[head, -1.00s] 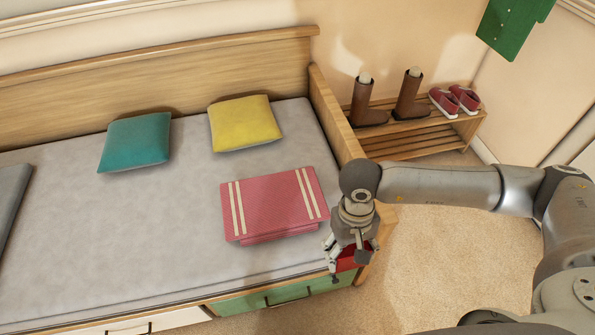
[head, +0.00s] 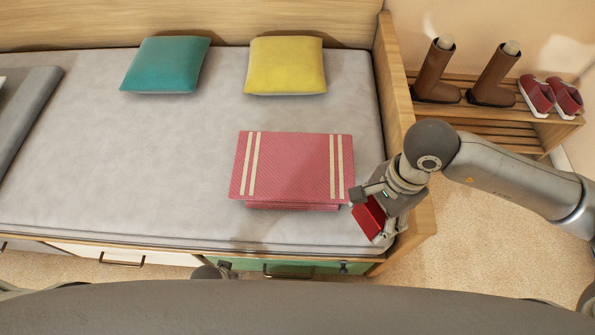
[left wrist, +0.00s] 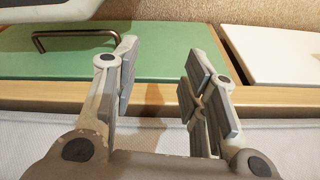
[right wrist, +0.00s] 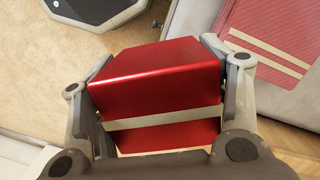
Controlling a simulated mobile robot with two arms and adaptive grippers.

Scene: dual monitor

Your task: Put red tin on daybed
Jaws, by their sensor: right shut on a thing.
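The red tin (head: 367,222) is held by my right gripper (head: 376,212) at the front right corner of the daybed (head: 130,185), tilted in the head view. I cannot tell whether it touches the mattress. In the right wrist view the red tin (right wrist: 155,78), boxy with a pale stripe, sits between both fingers of my right gripper (right wrist: 160,92). The daybed's grey mattress (right wrist: 192,45) shows beside it. In the left wrist view my left gripper (left wrist: 162,82) is open and empty by the daybed's front edge, near a green drawer (left wrist: 65,60).
A folded pink striped blanket (head: 290,165) lies just left of the tin. Teal (head: 165,65) and yellow (head: 285,65) pillows lie at the back. The wooden end panel (head: 393,85) rises on the right, beside a shoe rack (head: 480,118). The left-middle mattress is clear.

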